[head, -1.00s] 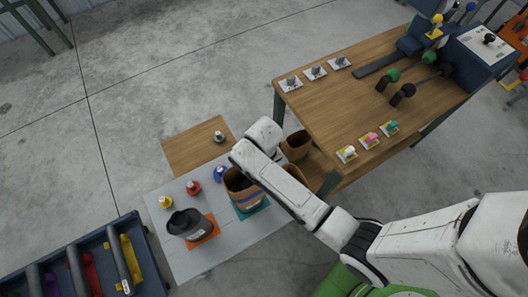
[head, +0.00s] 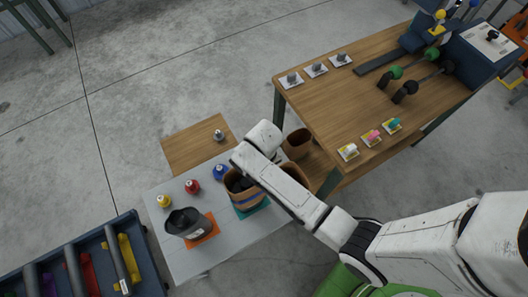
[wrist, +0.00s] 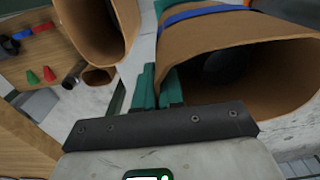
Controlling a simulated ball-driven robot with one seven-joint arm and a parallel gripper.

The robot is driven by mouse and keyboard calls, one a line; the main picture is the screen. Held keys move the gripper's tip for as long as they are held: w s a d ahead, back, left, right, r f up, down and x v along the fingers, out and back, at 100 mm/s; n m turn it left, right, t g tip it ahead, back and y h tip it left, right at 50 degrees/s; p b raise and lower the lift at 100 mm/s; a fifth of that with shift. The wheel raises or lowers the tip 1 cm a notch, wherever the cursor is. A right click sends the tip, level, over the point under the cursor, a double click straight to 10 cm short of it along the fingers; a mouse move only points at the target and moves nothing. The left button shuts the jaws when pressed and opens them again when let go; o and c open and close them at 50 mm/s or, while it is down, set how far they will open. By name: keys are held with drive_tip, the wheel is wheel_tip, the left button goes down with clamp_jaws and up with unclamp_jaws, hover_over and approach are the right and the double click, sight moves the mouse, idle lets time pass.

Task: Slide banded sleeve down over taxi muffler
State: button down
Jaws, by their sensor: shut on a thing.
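The banded sleeve (head: 246,199), a brown open tube with a blue band, stands roughly upright over the teal mat (head: 252,211) in the head view. A dark rounded shape (head: 238,183), apparently a muffler, shows inside its opening. The sleeve (wrist: 215,38) also fills the upper right of the wrist view, with the dark shape (wrist: 232,65) inside it. My gripper (wrist: 160,85) is shut on the sleeve's wall with its teal fingers; my arm hides it in the head view. I cannot tell how far down the sleeve sits, nor read any taxi mark.
A dark grey muffler (head: 184,222) stands by the orange mat (head: 204,236) to the left. Yellow (head: 163,201), red (head: 191,187) and blue (head: 220,172) small items line the grey sheet's back. Another brown sleeve (head: 298,143) stands near the wooden table (head: 345,105) on the right.

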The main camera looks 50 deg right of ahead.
drive_tip(key=c, duration=1.2)
unclamp_jaws()
drive_tip(key=shift+o, duration=0.2)
drive_tip(key=shift+r, duration=0.15)
wheel_tip(320, 180, up, 6)
drive_tip(key=p, duration=0.6)
drive_tip(key=shift+f, duration=0.2)
drive_tip(key=shift+r+p, duration=0.4)
drive_tip(key=shift+r, duration=0.7)
drive_tip(key=shift+s, duration=0.2)
drive_tip(key=s+r+n+b, duration=0.1)
drive_tip(key=s+r+b, duration=0.1)
drive_tip(key=s, duration=0.5)
drive_tip(key=s+d+r+n+t+b, duration=0.1)
drive_tip(key=s+r+b, duration=0.2)
drive_tip(key=s+r, duration=0.2)
drive_tip(key=shift+s+d+n, duration=0.2)
drive_tip(key=shift+s+n, duration=0.2)
drive_tip(key=shift+s, duration=0.6)
